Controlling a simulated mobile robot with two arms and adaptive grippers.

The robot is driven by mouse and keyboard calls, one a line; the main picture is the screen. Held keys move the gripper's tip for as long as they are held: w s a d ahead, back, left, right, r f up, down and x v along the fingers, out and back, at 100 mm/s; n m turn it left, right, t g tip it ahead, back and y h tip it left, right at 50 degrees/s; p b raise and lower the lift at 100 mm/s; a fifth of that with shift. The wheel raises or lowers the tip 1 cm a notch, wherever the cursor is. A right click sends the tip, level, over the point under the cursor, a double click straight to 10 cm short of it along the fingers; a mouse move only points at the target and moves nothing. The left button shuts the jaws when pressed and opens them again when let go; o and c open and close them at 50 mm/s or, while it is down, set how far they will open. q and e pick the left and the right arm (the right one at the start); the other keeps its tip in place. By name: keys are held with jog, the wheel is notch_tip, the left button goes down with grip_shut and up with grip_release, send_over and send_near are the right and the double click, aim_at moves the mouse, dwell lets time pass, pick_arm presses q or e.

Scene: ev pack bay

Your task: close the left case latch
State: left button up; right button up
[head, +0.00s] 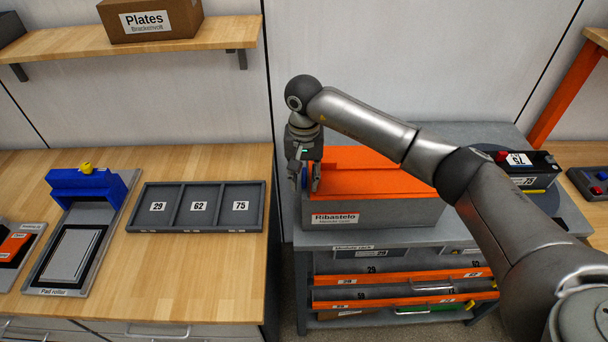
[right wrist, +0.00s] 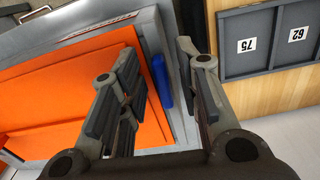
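The case (head: 368,213) is a grey box with an orange lid (head: 368,166) and a label reading Ribastelo. It stands on the grey bench, and the lid looks down. The blue left latch (right wrist: 161,82) is at the case's side in the right wrist view, between my finger pads in the picture. My right gripper (head: 306,181) points down at the case's left end, open, with one finger over each side of that edge. I cannot tell whether it touches the latch or how far the latch is swung. My left gripper is out of view.
A wooden table (head: 190,262) with a grey three-slot tray (head: 249,207) stands left of the case, across a narrow gap. Below the case is a rack (head: 398,293) with orange-edged drawers. A dark battery-like unit (head: 522,170) sits at right. My right arm crosses above the case.

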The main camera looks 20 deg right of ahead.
grip_shut()
